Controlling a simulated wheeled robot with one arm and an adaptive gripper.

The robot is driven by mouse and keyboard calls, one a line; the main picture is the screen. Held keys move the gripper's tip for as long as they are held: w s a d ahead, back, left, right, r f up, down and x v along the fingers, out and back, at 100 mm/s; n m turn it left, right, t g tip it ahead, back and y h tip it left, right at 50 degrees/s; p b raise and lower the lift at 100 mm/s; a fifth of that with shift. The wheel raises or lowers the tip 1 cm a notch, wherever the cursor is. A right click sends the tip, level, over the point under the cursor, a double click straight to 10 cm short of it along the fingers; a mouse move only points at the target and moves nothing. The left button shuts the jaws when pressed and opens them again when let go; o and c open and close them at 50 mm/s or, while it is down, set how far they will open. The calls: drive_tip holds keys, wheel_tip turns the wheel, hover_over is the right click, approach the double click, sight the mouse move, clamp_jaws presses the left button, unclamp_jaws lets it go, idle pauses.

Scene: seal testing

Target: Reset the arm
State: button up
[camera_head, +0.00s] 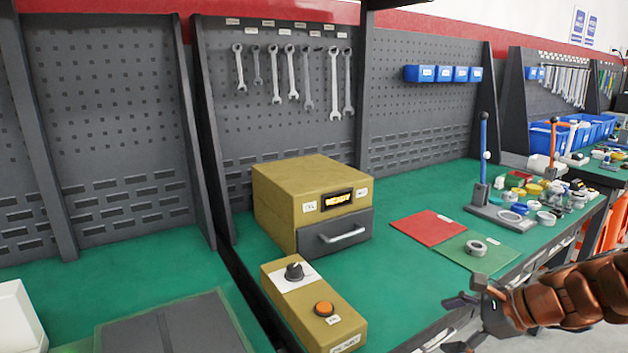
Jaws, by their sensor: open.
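My gripper (462,318) is at the lower right, at the end of my copper-coloured arm. Its fingers are spread and hold nothing. It is over the front edge of the green bench (405,290), to the right of the control box. The yellow tester (285,200) stands on the bench with a lit display (338,199) and a grey drawer (335,238) that looks shut.
A red mat (425,227) and a green mat (460,255) lie right of the tester. A grey ring (476,247) lies on the green mat. A press with a blue lever (484,140) and several loose rings stand farther right. Pegboards with wrenches (292,75) rise behind.

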drive_tip(key=s+a+f+n+g+h, duration=0.25)
drive_tip(key=s+a+n+g, duration=0.35)
drive_tip(key=s+a+n, duration=0.45)
drive_tip(key=s+d+f+n+g+h, duration=0.1)
drive_tip(key=s+f+n+g+h, duration=0.2)
drive_tip(key=s+n+h, duration=0.95)
drive_tip(key=s+r+m+y+p, duration=0.1)
drive_tip(key=s+r+y+p, duration=0.1)
drive_tip(key=r+p, duration=0.7)
drive_tip(key=s+r+m+t+y+p, duration=0.1)
drive_tip(key=r+y+p, duration=0.4)
drive_tip(key=r+p, duration=0.5)
drive_tip(key=shift+s+d+r+m, duration=0.2)
drive_tip(key=shift+s+r+m, duration=0.1)
drive_tip(key=shift+s+r, duration=0.35)
drive_tip(key=shift+f, duration=0.1)
